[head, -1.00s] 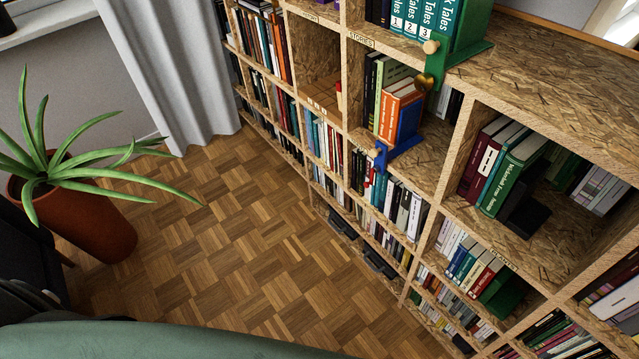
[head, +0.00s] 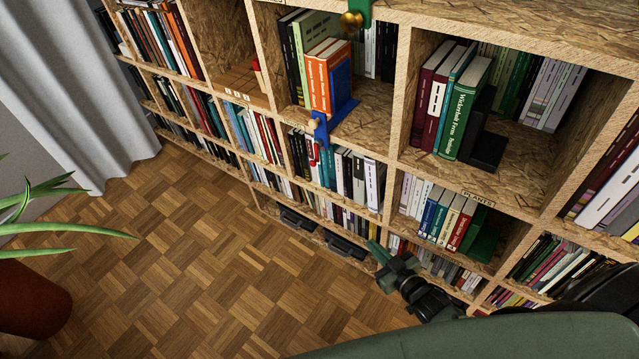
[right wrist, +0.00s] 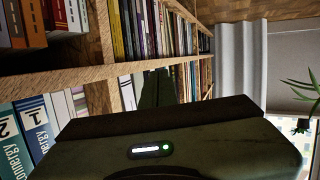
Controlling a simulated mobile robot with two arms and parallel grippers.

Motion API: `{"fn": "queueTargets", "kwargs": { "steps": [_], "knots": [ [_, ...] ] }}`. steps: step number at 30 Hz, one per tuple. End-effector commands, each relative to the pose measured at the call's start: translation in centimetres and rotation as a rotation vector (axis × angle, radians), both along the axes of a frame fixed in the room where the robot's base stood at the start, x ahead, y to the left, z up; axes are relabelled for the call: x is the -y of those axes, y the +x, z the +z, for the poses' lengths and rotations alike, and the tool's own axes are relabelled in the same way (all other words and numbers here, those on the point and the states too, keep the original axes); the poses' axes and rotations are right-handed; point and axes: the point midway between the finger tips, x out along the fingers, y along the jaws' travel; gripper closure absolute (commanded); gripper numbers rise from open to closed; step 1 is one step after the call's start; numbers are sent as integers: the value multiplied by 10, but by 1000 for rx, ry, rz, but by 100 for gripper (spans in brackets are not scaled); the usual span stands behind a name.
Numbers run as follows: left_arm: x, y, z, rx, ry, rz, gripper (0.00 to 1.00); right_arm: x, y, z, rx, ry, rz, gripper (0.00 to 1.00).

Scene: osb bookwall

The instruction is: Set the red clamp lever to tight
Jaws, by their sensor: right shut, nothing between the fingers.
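A blue bookend with a clamp (head: 320,130) sits at the front edge of a middle shelf, beside an orange book. A small red part (head: 312,154) hangs just below it against the shelf edge and looks like the red clamp lever; its exact setting is too small to tell. My right gripper (head: 376,249) is shut and empty, low in front of the shelves, right of and below the blue clamp and apart from it. In the right wrist view, its dark green body fills the lower part and the lever does not show. My left gripper is not in view.
The OSB bookcase has book-filled compartments. A green clamp with a brass knob (head: 351,20) is on a higher shelf edge, and a black bookend (head: 488,150) stands to the right. The parquet floor (head: 190,260) is clear. A potted plant (head: 30,297) stands at left.

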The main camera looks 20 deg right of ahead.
Motion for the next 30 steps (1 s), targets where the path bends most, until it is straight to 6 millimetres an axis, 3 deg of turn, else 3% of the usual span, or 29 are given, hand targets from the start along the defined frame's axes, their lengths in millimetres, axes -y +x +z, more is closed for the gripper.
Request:
{"fn": "queueTargets", "kwargs": {
  "steps": [1, 3, 6, 9, 12, 16, 25, 30],
  "knots": [
    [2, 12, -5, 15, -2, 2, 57, -5, 17, 17, 108, 20, 37, 100],
    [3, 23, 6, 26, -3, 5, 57, -14, 32, 55, 238, 53, 84, 100],
    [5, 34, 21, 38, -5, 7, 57, -27, 41, 103, 389, 99, 145, 100],
    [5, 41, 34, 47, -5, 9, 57, -38, 42, 138, 495, 134, 194, 100],
    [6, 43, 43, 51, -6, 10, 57, -44, 40, 160, 558, 158, 225, 100],
    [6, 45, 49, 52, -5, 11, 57, -47, 38, 172, 588, 169, 241, 100],
    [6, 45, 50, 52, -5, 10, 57, -47, 39, 172, 587, 168, 239, 100],
    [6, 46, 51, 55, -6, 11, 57, -52, 50, 176, 590, 168, 239, 100]
  ]
}}
